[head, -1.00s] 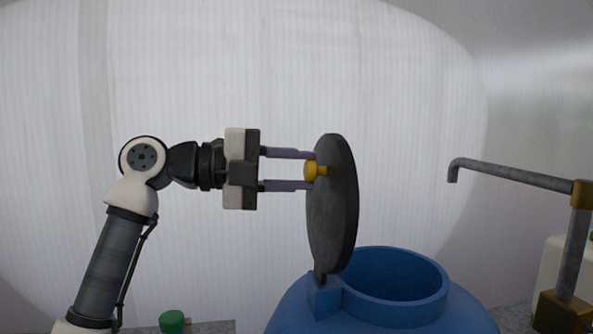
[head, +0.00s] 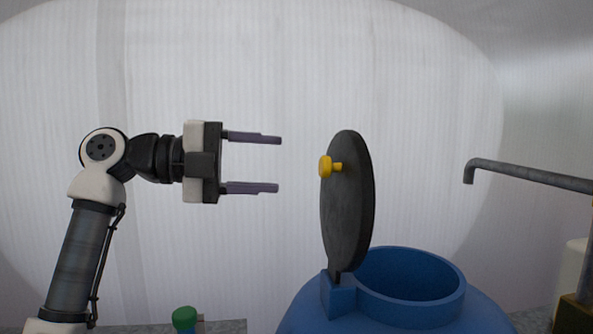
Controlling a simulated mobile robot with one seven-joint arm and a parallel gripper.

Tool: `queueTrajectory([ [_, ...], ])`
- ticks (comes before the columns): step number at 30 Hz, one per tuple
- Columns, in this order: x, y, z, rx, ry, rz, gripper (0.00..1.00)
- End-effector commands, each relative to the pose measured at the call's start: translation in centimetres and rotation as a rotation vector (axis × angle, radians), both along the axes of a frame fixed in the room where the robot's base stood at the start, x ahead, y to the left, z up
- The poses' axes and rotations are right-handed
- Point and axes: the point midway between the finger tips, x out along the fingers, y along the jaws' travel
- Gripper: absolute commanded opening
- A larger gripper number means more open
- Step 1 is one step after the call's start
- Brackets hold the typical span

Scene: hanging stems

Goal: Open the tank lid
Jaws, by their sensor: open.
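The blue tank (head: 400,312) stands at the lower right of the head view, with its round mouth uncovered. Its dark grey round lid (head: 348,205) stands upright on the hinge block (head: 339,297) at the left side of the rim. A yellow knob (head: 328,167) sticks out from the lid's left face. My gripper (head: 279,165) is to the left of the lid, pointing right at about knob height. Its two purple fingers are apart and empty, with a clear gap between the fingertips and the knob.
A grey metal pipe with a bent spout (head: 525,174) reaches in from the right, beside the tank. A green-capped item (head: 185,318) is at the bottom left, by a grey surface (head: 232,326). A pale container (head: 574,268) is partly visible at the right edge.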

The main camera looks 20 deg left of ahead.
Motion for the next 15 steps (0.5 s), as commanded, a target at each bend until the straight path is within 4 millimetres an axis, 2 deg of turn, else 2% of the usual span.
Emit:
queueTrajectory([
  [1,-0.7,1.0,0.0,-0.001,-0.001,0.003,0.53],
  [6,-2.4,3.6,0.3,-0.002,-0.001,0.002,0.53],
  [15,-3.6,5.3,0.5,0.000,0.000,-0.001,0.53],
])
